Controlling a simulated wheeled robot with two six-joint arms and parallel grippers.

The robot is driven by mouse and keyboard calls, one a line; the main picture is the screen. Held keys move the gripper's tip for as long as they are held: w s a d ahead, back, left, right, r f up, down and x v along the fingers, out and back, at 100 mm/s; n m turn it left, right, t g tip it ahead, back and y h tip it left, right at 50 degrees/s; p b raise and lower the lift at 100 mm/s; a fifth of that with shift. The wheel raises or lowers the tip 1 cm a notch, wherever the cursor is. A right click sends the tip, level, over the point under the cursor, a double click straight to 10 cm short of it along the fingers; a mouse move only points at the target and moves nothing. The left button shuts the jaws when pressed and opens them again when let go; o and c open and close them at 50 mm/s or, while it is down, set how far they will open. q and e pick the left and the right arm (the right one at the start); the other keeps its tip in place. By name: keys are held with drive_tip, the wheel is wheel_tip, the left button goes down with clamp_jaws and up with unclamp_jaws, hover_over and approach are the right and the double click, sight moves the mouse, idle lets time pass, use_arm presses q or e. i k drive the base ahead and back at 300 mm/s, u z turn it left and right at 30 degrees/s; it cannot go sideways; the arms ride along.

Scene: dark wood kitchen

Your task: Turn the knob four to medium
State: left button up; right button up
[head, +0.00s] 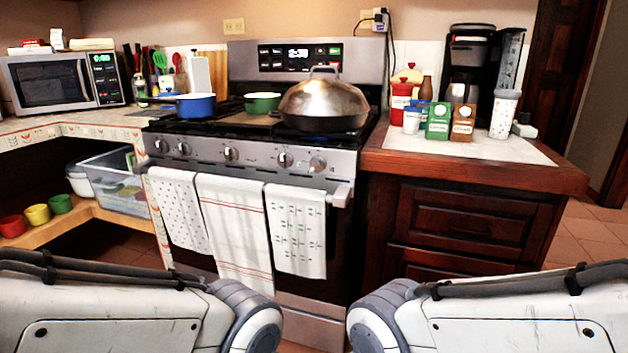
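The stove (258,155) stands in the middle of the head view, with several round silver knobs in a row on its front panel. Counted from the left, the fourth knob (285,159) is right of the panel's middle, above the hanging towels. Another knob (317,163) is to its right, and one more (230,153) is to its left. The pointer setting on each knob is too small to read. Both of my arms show at the bottom left and bottom right, well in front of the stove. Neither gripper is in view.
Towels (236,225) hang on the oven handle below the knobs. A blue pan (196,105), a green pan (262,102) and a large domed silver lid (324,100) are on the stove top. A wooden counter (480,170) stands right of the stove.

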sight(317, 163)
drive_tip(key=k, duration=0.25)
drive_tip(key=u, duration=1.45)
drive_tip(key=i, duration=1.2)
drive_tip(key=z, duration=2.05)
